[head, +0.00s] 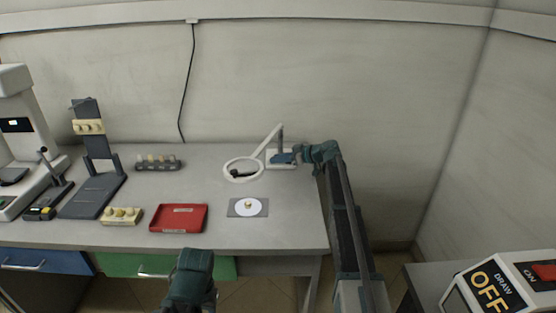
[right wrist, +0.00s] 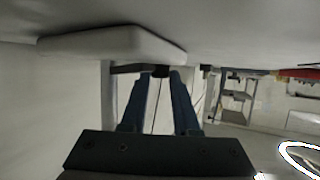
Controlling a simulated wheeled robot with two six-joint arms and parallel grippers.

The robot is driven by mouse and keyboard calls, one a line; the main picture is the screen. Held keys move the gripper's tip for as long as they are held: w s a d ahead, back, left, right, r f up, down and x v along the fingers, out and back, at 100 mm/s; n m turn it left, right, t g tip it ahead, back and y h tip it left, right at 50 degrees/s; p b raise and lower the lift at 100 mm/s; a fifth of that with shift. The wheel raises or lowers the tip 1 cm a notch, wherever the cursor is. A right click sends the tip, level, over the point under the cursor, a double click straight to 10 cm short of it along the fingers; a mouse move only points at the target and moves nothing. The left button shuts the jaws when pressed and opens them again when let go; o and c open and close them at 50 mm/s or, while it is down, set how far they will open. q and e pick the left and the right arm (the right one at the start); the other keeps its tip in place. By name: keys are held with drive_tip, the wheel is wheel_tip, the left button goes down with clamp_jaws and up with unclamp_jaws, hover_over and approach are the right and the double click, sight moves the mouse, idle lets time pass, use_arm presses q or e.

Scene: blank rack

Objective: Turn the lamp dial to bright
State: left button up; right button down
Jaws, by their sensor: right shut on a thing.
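The lamp stands at the back right of the bench, with a white base (head: 287,166), a pale arm (head: 268,140) and a ring head (head: 231,172). My right gripper (head: 293,157) is at the lamp base, reaching in from the right. In the right wrist view its two blue fingers (right wrist: 163,75) are shut on a small dark part by the pale base (right wrist: 110,45), which I take as the dial. The dial's marks and setting are hidden. The lit ring shows at the lower right of that view (right wrist: 303,158). My left gripper is not visible; only a teal arm part shows.
A red tray (head: 179,218), a cream block with knobs (head: 122,216) and a grey plate with a white disc (head: 240,208) lie on the bench. A dark stand (head: 92,190) is at left. An ON/OFF box (head: 500,290) is at the lower right. The bench middle is clear.

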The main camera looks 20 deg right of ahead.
idle(0.6)
drive_tip(key=c, duration=0.7)
unclamp_jaws()
drive_tip(key=shift+o, duration=0.2)
drive_tip(key=shift+d, duration=0.1)
drive_tip(key=p+v, duration=0.5)
drive_tip(key=v, duration=0.7)
drive_tip(key=shift+s+d+r, duration=0.1)
drive_tip(key=shift+d+r, duration=0.15)
drive_tip(key=shift+d, duration=0.1)
drive_tip(key=shift+s+d+r, duration=0.1)
drive_tip(key=shift+s+d, duration=0.2)
drive_tip(key=shift+d, duration=0.05)
